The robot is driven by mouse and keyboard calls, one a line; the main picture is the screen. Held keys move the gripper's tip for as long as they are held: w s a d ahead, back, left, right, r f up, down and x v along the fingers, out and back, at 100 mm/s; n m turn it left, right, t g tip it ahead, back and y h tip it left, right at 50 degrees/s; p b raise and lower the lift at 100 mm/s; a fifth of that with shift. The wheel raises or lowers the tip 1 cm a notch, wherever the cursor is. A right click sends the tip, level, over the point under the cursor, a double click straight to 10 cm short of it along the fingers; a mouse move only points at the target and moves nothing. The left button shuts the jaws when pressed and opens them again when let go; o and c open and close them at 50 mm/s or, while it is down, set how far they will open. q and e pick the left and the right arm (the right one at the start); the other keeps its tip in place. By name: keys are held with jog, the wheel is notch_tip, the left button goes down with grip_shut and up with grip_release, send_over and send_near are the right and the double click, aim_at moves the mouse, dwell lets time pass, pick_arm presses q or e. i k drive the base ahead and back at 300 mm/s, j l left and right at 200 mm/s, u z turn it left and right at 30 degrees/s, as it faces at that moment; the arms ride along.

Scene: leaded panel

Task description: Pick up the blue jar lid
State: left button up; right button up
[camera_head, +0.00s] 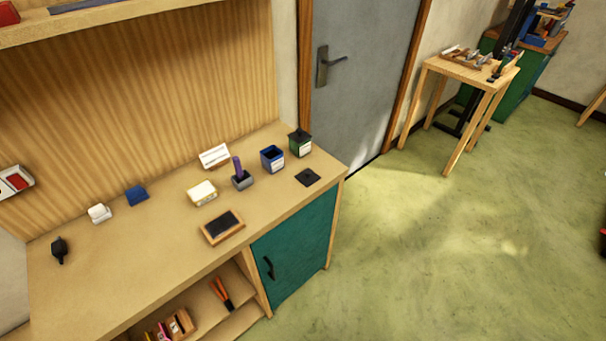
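An open square blue jar (272,160) with a pale label stands upright near the right end of the workbench. A flat dark square lid (307,177) with a small knob lies on the bench to its right and front, apart from it. It looks black rather than blue, like the lid on the green jar (300,145) behind it. A small blue block-like thing (136,196) lies farther left; I cannot tell what it is. Neither of my grippers is in view.
The workbench (130,260) also holds a grey holder with a purple stick (241,177), a cream box (202,193), a wood-framed dark pad (222,227), a white card stand (214,156), a white roll (99,213) and a black object (60,249).

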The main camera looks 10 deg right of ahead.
aim_at(308, 177)
jog(key=i+l, duration=0.15)
jog(key=l, duration=0.2)
jog(key=i+l, duration=0.1)
jog(key=l, duration=0.2)
jog(key=i+l, duration=0.15)
jog(key=l, duration=0.2)
jog(key=i+l, duration=0.1)
jog(key=l, duration=0.25)
jog(key=u, duration=1.65)
